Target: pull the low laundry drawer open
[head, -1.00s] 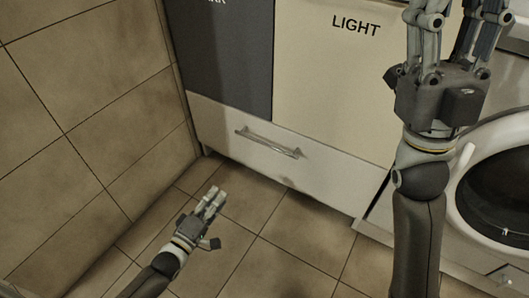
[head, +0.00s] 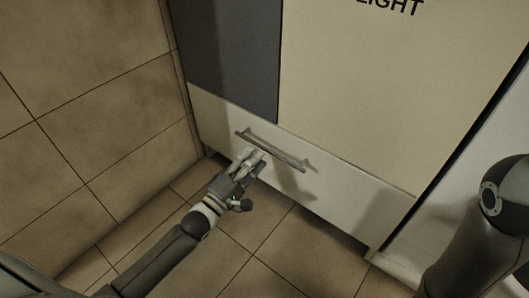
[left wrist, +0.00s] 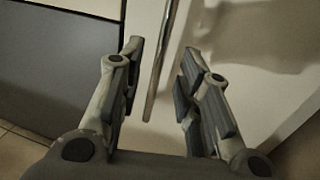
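The low laundry drawer (head: 345,200) has a white front below the dark and cream panels. It looks closed, flush with the panels above. Its metal bar handle (head: 285,156) runs across the upper part of the front. My left gripper (head: 253,158) is at the handle, just below its left half, pointing toward the drawer. In the left wrist view its two fingers are open, and the handle bar (left wrist: 159,70) shows in the gap between them. I cannot tell whether a finger touches the bar. My right gripper is out of view.
A tiled wall (head: 80,120) stands close on the left of the cabinet. The tiled floor (head: 300,250) before the drawer is clear apart from my left arm. The cream panel (head: 390,90) marked LIGHT is above. My right arm (head: 475,245) is at the lower right.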

